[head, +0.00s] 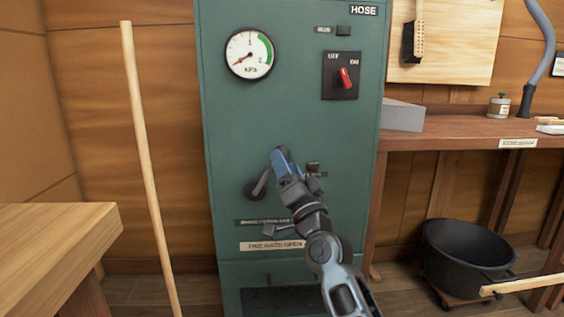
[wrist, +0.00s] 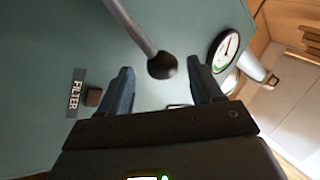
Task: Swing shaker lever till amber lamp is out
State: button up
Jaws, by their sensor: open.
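The shaker lever (head: 262,181) is on the front of the green cabinet (head: 225,120), with a round dark pivot at its lower left. Its upper end is hidden by my gripper in the head view. In the wrist view the lever is a grey rod (wrist: 131,27) ending in a dark ball knob (wrist: 162,66). My gripper (head: 279,154) is open, with the knob showing between its fingertips in the wrist view (wrist: 160,68); contact cannot be told. A small brownish square lamp (wrist: 92,97) sits beside the FILTER label (wrist: 75,93). It looks dull, without clear glow.
A pressure gauge (head: 249,54) and a red rotary switch (head: 345,77) are higher on the cabinet. A wooden pole (head: 145,150) leans at the left, near a wooden bench (head: 50,235). A workbench (head: 460,131) and a black tub (head: 465,258) stand at the right.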

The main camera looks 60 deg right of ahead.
jog(key=shift+b+v, duration=0.45)
jog(key=shift+v, duration=1.55)
